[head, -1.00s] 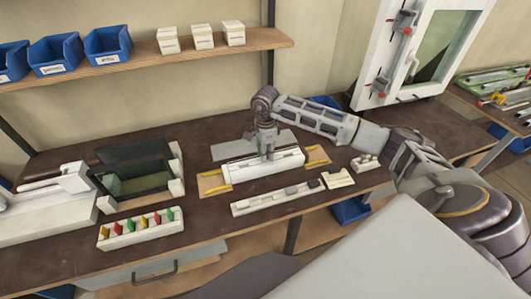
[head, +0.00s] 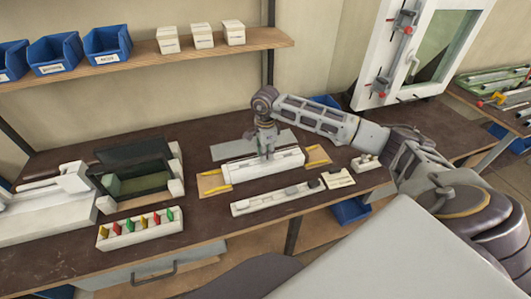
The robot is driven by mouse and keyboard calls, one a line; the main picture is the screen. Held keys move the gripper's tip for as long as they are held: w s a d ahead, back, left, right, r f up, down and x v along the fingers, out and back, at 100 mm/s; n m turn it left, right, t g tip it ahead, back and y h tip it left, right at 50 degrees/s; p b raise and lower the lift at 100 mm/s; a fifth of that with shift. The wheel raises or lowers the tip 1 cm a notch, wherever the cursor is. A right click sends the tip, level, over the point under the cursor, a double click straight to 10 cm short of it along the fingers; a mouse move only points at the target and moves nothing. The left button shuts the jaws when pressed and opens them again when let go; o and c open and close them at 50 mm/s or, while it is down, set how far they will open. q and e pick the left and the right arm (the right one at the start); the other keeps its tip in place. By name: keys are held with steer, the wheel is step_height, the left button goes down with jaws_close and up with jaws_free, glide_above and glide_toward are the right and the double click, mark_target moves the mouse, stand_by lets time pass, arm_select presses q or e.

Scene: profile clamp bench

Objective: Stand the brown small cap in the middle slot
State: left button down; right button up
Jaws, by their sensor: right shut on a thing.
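My right gripper (head: 267,150) points down over the long white slotted block (head: 248,169) at the middle of the bench. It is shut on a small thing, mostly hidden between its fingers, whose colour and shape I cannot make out. Its fingertips are at or just above the top of the block; whether the held thing touches a slot I cannot tell. I cannot single out the brown small cap. A white parts tray (head: 247,207) with small grey and dark pieces lies in front of the block. My left gripper is not in view.
A white rack (head: 140,232) with red, yellow and green pieces stands at front left, before a dark open-topped fixture (head: 135,165). Small white blocks (head: 338,178) lie right of the tray. A wooden shelf (head: 150,49) with blue bins hangs behind. Bare bench shows at front left.

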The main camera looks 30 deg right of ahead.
steer(key=shift+f+b, duration=0.45)
steer(key=shift+f, duration=0.15)
steer(key=o, duration=0.8)
steer(key=shift+r, duration=0.15)
steer(key=shift+r+p, duration=2)
steer(key=shift+r, duration=1.95)
steer(key=shift+f, duration=0.1)
